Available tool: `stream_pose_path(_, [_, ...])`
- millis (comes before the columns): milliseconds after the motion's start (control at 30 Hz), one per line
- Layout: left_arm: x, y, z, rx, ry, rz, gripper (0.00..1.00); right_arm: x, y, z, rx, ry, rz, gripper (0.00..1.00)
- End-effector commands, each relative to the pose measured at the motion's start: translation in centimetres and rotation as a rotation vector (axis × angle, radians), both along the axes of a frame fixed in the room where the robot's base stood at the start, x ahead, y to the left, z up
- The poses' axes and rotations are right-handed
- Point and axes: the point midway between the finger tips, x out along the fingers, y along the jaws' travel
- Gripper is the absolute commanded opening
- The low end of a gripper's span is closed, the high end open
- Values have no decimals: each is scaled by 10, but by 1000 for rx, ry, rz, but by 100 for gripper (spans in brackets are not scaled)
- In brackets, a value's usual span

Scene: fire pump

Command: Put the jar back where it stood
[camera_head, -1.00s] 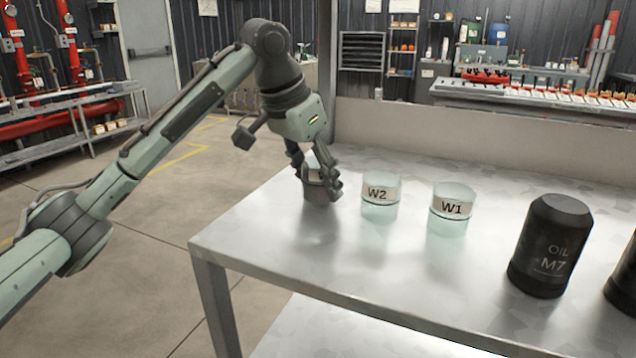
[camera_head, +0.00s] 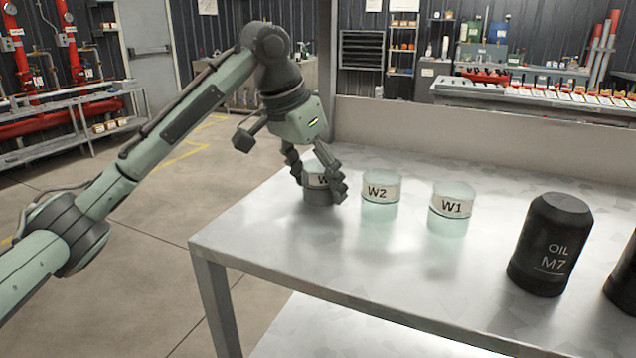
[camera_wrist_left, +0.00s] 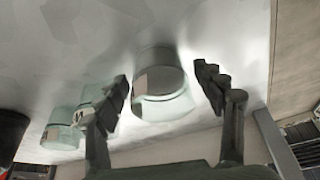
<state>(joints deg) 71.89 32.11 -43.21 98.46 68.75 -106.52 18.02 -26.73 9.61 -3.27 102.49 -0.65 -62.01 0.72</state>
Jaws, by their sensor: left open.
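A jar with a pale "W" label (camera_head: 316,181) and a dark grey lower part stands upright near the left end of the metal table (camera_head: 265,235). The rest of its label is hidden by a finger. My left gripper (camera_head: 318,189) is open, with one finger on each side of this jar. In the left wrist view the jar (camera_wrist_left: 160,80) stands between the spread fingers, with a gap visible on both sides. Clear glass jars W2 (camera_head: 380,192) and W1 (camera_head: 451,205) stand to its right. My right gripper is not in view.
A black oil bottle marked M7 (camera_head: 549,245) stands farther right, with another dark container (camera_head: 622,280) cut off at the picture edge. A low pale wall (camera_head: 450,138) runs behind the table. The table front is clear.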

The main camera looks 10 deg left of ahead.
Motion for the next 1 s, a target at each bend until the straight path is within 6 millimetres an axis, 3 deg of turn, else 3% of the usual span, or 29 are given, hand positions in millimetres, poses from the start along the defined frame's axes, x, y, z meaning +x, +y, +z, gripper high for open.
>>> stream_pose_path(200, [-11,8,37,-1,-5,1,69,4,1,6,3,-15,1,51])
stream_pose_path(500, [-31,22,94,1,-4,2,69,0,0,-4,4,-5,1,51])
stream_pose_path(633, [-36,25,105,1,-2,0,69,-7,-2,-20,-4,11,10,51])
stream_pose_path(1000, [-38,26,110,0,0,0,69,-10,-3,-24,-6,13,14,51])
